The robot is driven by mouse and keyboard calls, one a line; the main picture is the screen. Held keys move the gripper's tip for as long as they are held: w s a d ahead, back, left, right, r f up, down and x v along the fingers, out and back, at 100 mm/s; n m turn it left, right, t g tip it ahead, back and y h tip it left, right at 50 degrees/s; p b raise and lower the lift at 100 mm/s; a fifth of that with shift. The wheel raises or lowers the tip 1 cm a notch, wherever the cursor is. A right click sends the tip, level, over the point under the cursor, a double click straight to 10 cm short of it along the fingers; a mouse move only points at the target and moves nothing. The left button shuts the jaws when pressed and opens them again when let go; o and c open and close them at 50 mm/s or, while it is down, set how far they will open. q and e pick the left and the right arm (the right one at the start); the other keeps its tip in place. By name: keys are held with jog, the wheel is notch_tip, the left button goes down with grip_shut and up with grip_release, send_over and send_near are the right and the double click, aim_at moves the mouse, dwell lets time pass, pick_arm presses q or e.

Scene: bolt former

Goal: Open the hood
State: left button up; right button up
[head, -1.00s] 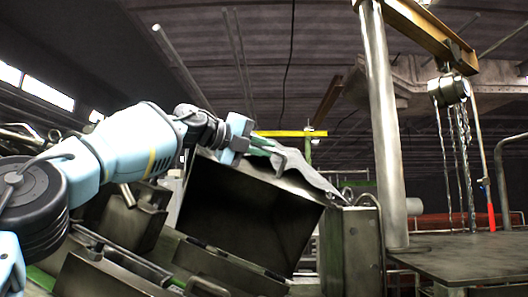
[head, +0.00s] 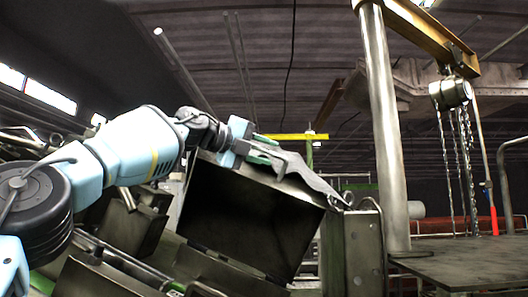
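The hood (head: 252,183) is a dark grey metal box-like cover in the middle of the head view. It stands tilted up, with its dark hollow inside facing me. My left gripper (head: 275,160) reaches in from the left and lies at the hood's upper edge, with green parts near its fingers. A grey, pointed shape runs from the gripper down to the right along that edge. The fingertips merge with this shape, so I cannot tell whether they are open or grip the edge. My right gripper is not in view.
A steel post (head: 386,130) stands right of the hood, beside a grey metal cabinet (head: 362,250). A chain hoist (head: 449,94) hangs from a yellow beam (head: 425,30). A flat metal table (head: 465,262) fills the lower right. Machine parts crowd the lower left.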

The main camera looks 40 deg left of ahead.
pick_arm(q)
jog(key=v, duration=0.7)
jog(key=shift+s+a+b, duration=0.2)
jog(key=shift+s+b, duration=0.2)
